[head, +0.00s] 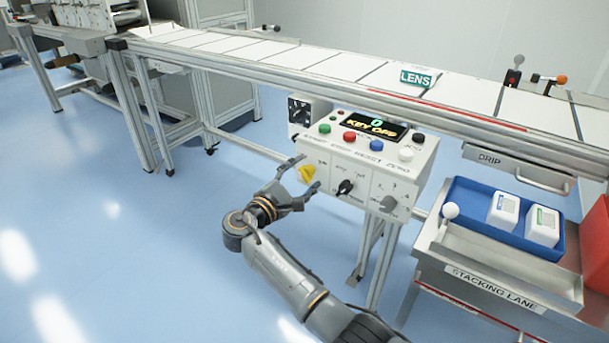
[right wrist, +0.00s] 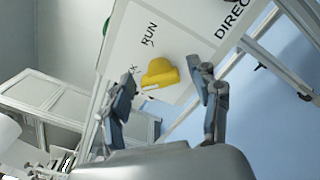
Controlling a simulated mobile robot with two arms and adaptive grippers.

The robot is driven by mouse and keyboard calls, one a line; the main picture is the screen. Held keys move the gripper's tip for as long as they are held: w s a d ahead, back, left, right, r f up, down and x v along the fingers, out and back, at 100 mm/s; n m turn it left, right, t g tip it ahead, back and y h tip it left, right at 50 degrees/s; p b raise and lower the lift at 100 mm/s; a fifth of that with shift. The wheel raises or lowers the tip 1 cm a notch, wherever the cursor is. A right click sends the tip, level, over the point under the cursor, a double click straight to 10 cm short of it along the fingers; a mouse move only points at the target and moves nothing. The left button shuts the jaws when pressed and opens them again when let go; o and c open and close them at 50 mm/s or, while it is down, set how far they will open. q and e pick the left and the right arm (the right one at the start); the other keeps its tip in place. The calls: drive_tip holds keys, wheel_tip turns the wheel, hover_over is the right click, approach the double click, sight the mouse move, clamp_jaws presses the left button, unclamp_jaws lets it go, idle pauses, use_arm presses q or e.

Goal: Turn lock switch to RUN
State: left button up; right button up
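The yellow lock switch (head: 307,173) is on the front face of the white control box (head: 372,160). In the right wrist view the yellow switch (right wrist: 159,74) sits on the white panel below the printed word RUN (right wrist: 149,34). My right gripper (head: 309,172) is open in front of it, one finger on each side in the picture. In the right wrist view the fingertips of the right gripper (right wrist: 165,78) stand apart with the switch between them; I cannot tell whether they touch it. The display (head: 372,127) reads KEY OFF. My left gripper is not in view.
A black knob (head: 345,187) and a grey knob (head: 388,204) are right of the switch. Several coloured buttons top the box. The conveyor (head: 330,62) runs behind. A blue tray (head: 480,226) and the stacking lane (head: 500,283) stand right. Floor is clear at left.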

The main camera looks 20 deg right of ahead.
drive_tip(key=c, duration=1.1)
